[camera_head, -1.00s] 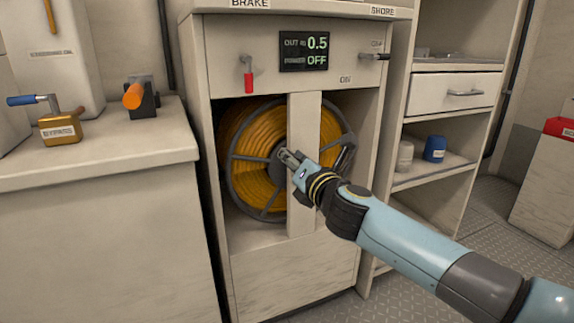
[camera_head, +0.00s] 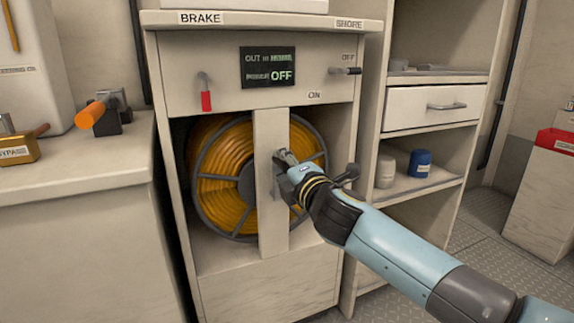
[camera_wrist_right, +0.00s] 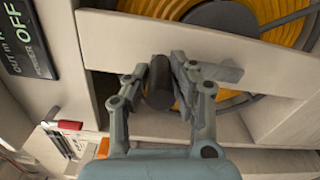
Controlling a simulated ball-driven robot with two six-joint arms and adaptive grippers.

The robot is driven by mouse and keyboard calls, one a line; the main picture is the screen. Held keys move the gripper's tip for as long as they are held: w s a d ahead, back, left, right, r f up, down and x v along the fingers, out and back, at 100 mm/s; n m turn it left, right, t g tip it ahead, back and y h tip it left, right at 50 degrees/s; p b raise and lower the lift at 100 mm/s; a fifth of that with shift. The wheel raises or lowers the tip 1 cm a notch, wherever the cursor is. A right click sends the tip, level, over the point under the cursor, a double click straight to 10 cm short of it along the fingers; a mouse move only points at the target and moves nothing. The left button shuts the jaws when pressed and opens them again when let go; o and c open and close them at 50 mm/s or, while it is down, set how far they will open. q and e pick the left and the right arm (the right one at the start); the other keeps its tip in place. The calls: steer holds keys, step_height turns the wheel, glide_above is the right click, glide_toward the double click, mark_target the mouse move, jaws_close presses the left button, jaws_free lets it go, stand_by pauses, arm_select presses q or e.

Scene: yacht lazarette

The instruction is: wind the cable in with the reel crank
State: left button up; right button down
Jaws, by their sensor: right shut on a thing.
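The cable reel (camera_head: 215,165), wound with orange cable, sits in the cabinet behind a pale upright post (camera_head: 270,215). My right gripper (camera_head: 284,158) is in front of the post's right edge. In the right wrist view, the right gripper (camera_wrist_right: 168,82) has its fingers on either side of a dark cylindrical handle (camera_wrist_right: 159,85) and is shut on it. The crank's arm and its joint to the reel are mostly hidden. The display (camera_head: 268,67) reads OFF on its lower line; its upper figure is blurred. My left gripper is not in view.
A red-handled brake lever (camera_head: 205,95) hangs left of the display. The shore switch (camera_head: 345,71) points toward OFF. A counter (camera_head: 80,172) with an orange-handled fitting (camera_head: 95,113) stands left. Shelves with a blue jar (camera_head: 420,163) stand right.

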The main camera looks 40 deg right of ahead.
steer(key=shift+d, duration=0.1)
stand_by(0.4)
steer(key=c, duration=1.3)
jaws_free()
steer(key=shift+o, duration=1)
steer(key=shift+s+d, duration=0.1)
steer(key=shift+d, duration=0.05)
steer(key=shift+s, duration=0.1)
steer(key=v, duration=1.1)
steer(key=shift+s+a, duration=0.25)
steer(key=shift+s, duration=0.1)
